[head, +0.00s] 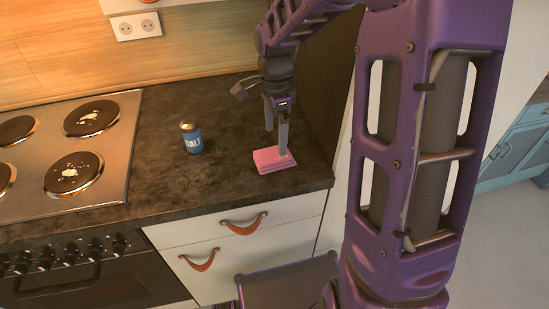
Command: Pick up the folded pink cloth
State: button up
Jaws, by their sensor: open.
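The folded pink cloth (273,161) lies flat on the dark countertop near its right front part. My gripper (277,142) points down at the cloth from above. Its two fingers are apart, one at the cloth's back edge and one reaching down over its right part. I cannot tell whether either finger touches the cloth. Nothing shows between the fingers above the cloth.
A blue salt can (191,137) stands upright on the dark countertop (160,185), left of the cloth. A stove (65,165) with several burners is further left. A dark panel (318,100) rises close on the right. White drawers (225,275) with leather pulls are below.

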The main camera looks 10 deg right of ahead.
aim_at(274, 153)
jog(key=shift+s+a+f, duration=0.1)
jog(key=shift+f, duration=1.4)
jog(key=shift+s+a+f, duration=0.1)
jog(key=shift+f, duration=1.4)
jog(key=c, duration=1.2)
notch_tip(274, 153, up, 10)
jog(key=shift+r, duration=0.1)
